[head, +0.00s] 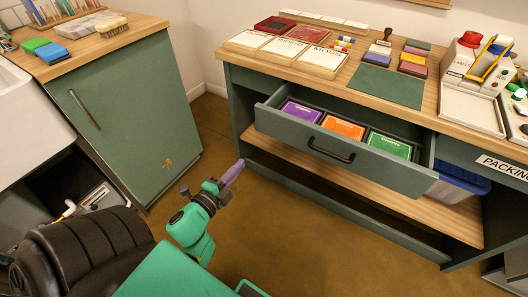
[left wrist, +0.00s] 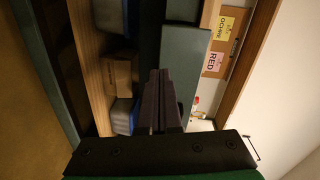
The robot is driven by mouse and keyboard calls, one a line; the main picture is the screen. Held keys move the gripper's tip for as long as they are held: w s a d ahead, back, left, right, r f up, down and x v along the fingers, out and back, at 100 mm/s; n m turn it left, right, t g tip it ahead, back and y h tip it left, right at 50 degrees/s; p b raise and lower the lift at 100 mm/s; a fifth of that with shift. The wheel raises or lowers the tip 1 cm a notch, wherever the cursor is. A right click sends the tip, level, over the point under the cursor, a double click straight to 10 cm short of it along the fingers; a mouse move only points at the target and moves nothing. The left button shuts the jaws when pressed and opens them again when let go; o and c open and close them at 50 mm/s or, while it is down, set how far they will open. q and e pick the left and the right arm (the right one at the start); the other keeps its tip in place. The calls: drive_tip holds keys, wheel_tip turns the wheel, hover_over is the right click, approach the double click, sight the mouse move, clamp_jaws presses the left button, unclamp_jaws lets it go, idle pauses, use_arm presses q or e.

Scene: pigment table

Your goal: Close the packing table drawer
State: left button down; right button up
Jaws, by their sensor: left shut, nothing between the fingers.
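The packing table drawer (head: 375,172) stands pulled out below the wooden table top in the head view. Its green front has a dark bar handle (head: 330,151). Purple (head: 302,112), orange (head: 344,128) and green (head: 390,145) packs lie inside it. My left gripper (head: 236,166) is shut and empty, to the left of the drawer and in front of the table, apart from it. In the left wrist view its fingers (left wrist: 160,100) are together, with a grey-green panel behind them; I cannot tell which panel it is. My right gripper is not in view.
The packing table top (head: 345,77) holds boxes, pads and a machine. A lower shelf (head: 300,158) runs under the drawer, with a blue bin (head: 462,180) at its right. A green cabinet (head: 130,120) stands at left. Brown floor (head: 200,110) lies between them.

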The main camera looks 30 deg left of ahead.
sight(268, 125)
use_arm(q)
drive_tip(key=w+r, duration=0.1)
drive_tip(key=w, duration=0.3)
drive_tip(key=w+r+m, duration=0.1)
drive_tip(key=w, duration=0.4)
drive_tip(key=w+r+m+t+p, duration=0.1)
drive_tip(key=w, duration=0.3)
drive_tip(key=shift+w+d+r+h, duration=0.1)
drive_tip(key=shift+w+r+h, duration=0.2)
drive_tip(key=shift+w+r, duration=0.05)
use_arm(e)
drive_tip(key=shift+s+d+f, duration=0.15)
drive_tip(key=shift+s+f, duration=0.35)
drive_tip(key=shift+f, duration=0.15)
use_arm(q)
drive_tip(key=shift+w, duration=0.1)
